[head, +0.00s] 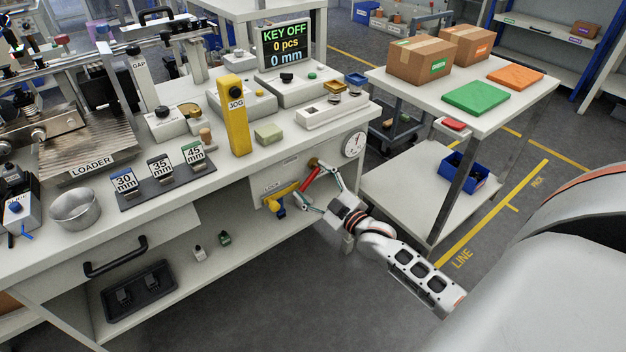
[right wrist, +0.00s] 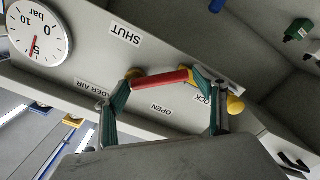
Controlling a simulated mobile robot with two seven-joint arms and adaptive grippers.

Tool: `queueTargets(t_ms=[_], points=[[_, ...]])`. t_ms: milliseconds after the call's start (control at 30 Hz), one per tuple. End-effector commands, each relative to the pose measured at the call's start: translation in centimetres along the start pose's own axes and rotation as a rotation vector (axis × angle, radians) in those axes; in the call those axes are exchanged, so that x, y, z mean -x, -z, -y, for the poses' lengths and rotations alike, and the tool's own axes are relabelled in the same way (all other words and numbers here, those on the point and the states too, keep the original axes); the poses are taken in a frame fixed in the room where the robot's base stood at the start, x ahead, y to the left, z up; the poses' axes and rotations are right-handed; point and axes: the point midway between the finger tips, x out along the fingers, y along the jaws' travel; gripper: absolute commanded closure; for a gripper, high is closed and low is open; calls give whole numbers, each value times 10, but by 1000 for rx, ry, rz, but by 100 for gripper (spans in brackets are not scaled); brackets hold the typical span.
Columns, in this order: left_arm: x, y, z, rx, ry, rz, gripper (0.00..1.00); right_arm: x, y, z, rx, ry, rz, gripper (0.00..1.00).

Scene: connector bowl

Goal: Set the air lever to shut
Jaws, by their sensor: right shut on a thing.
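The red air lever (head: 311,178) is on the front panel of the workbench. It also shows in the right wrist view (right wrist: 160,79), lying between the SHUT label (right wrist: 125,35) and the OPEN label (right wrist: 161,108). My right gripper (head: 309,182) is at the lever, with one green finger near each end of the red grip, and is shut on it. The gripper also shows in the right wrist view (right wrist: 162,76). The pressure gauge (right wrist: 38,32) has its red needle near 5 bar. My left gripper is not in view.
A yellow lock handle (head: 282,196) sits close to the lever on the same panel. The gauge (head: 354,145) is to the right. A white cart (head: 400,200) stands right of the bench. The screen (head: 284,45) reads KEY OFF.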

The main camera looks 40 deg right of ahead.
Motion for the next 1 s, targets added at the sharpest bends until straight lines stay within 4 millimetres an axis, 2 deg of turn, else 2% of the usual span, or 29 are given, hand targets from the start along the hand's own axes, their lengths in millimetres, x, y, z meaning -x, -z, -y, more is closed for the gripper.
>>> queueTargets(t_ms=[533,1000], points=[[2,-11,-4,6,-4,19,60,0,-22,-4,516,0,2,68],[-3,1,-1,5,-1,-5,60,0,-33,-12,825,0,2,68]])
